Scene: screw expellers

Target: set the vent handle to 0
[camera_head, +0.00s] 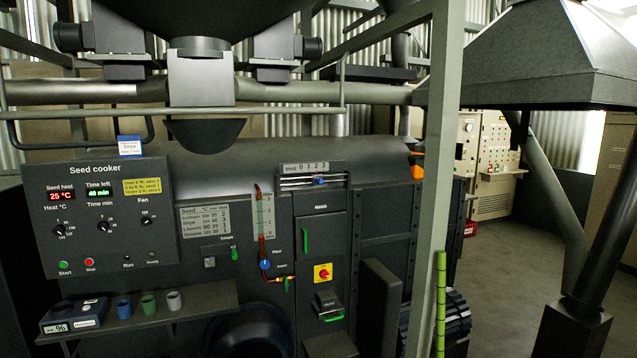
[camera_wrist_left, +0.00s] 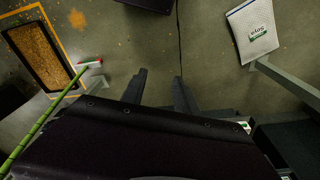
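The vent scale (camera_head: 312,168), marked 0 1 2 3, sits at the top of the seed cooker's middle front in the head view. The blue vent handle (camera_head: 320,181) is on the slide rail just below it, roughly under the 2; the exact mark is too small to tell. My left gripper (camera_wrist_left: 158,88) shows only in the left wrist view. Its two fingers are spread apart with nothing between them, over the floor. Neither gripper shows in the head view, and the vent handle is not in the wrist view.
The control panel (camera_head: 98,215) is left of the vent. A shelf (camera_head: 200,300) with several small cups juts out below it. A grey-green post (camera_head: 435,180) stands right of the vent. A white sack (camera_wrist_left: 252,30) and a seed-filled tray (camera_wrist_left: 38,55) show in the wrist view.

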